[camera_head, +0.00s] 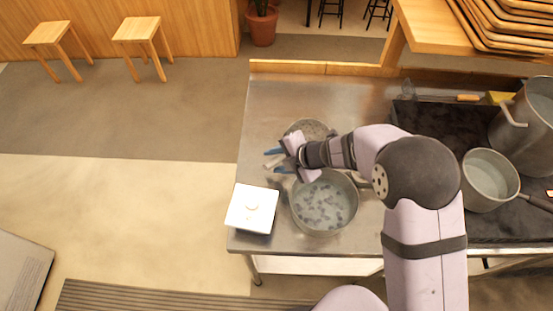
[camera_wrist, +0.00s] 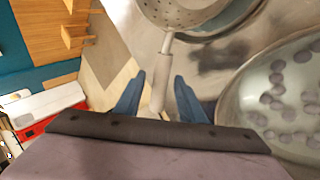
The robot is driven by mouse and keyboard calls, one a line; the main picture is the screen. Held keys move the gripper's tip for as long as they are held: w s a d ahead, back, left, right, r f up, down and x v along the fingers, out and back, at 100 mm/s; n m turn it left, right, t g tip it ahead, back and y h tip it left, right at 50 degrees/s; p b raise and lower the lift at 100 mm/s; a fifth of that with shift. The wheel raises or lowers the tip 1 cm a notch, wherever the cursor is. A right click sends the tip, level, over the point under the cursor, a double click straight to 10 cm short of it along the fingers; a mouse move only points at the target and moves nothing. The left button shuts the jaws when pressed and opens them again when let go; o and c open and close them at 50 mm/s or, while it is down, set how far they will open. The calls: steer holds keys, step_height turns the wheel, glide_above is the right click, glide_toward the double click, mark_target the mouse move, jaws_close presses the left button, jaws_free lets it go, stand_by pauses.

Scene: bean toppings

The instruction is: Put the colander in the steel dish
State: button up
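The colander (camera_wrist: 182,12) is a perforated metal bowl at the top of the wrist view, partly cut off. Its pale handle (camera_wrist: 162,72) runs down between the blue fingers of my gripper (camera_wrist: 160,95). Gaps show on both sides of the handle, so the fingers are open around it. In the head view the colander (camera_head: 310,127) is just behind my gripper (camera_head: 275,160), partly hidden by it. A round steel vessel (camera_head: 325,231) holding dark beans in liquid stands in front of my gripper; it also shows in the wrist view (camera_wrist: 232,118). I cannot tell whether this is the steel dish.
A white square lidded container (camera_head: 251,209) stands left of the bean vessel, near the counter's left edge. A saucepan (camera_head: 489,181) and a tall pot (camera_head: 538,120) stand at the right on a dark stove. The steel counter (camera_head: 300,92) is clear behind the colander.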

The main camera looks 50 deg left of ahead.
steer(key=shift+r, duration=0.1)
steer(key=shift+w+d+r, duration=0.1)
steer(key=shift+d+r, duration=0.15)
steer(key=shift+r, duration=0.1)
steer(key=v, duration=1.1)
steer(key=shift+d, duration=0.15)
